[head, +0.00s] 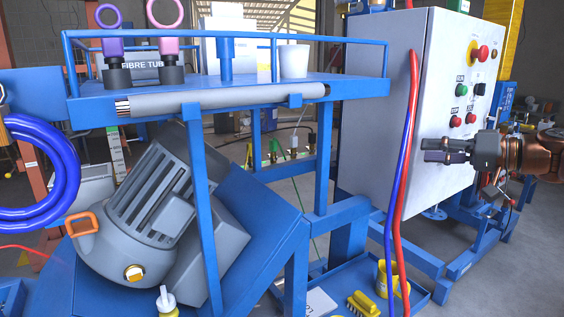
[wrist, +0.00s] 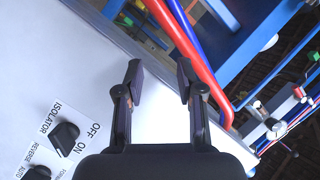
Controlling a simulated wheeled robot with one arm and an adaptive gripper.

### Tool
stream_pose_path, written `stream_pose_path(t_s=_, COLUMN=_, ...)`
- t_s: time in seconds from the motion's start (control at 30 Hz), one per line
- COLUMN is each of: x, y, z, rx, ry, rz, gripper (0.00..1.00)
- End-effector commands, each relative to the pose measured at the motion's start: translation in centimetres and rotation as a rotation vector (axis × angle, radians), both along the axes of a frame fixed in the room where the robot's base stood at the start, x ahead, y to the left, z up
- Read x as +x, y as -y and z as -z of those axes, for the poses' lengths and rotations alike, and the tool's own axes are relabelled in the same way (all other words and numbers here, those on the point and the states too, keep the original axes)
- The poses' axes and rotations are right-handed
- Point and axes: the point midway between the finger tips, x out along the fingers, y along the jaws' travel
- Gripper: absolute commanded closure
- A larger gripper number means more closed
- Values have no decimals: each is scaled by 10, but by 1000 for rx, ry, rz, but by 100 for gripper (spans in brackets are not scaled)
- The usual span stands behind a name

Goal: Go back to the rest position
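My gripper (head: 428,150) is at the right in the head view, held level with its fingers pointing left. It is in front of the grey control cabinet (head: 385,135), near the lower part of its button panel. In the wrist view my gripper (wrist: 160,78) has its two dark fingers apart with nothing between them. The cabinet's white face (wrist: 60,50) lies behind and left of the fingers. Whether any part of the gripper touches the cabinet cannot be told.
The panel carries a red emergency stop (head: 481,54), a green button (head: 461,90) and red buttons (head: 455,121). An isolator knob (wrist: 64,138) shows close by. A blue frame holds a grey motor (head: 150,215).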

Motion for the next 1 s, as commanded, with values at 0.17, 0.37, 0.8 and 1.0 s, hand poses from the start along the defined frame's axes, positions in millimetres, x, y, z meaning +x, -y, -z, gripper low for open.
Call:
stream_pose_path(t_s=0.17, x=-26, y=-94, z=-2, rx=-81, ry=-126, rz=-138, gripper=62)
stream_pose_path(t_s=0.37, x=-74, y=-180, z=22, rx=-222, ry=-290, rz=-249, gripper=62)
stream_pose_path(t_s=0.8, x=-214, y=-252, z=123, rx=-626, ry=-650, rz=-292, gripper=62)
stream_pose_path(t_s=1.0, x=-283, y=-233, z=172, rx=-816, ry=-811, rz=-228, gripper=62)
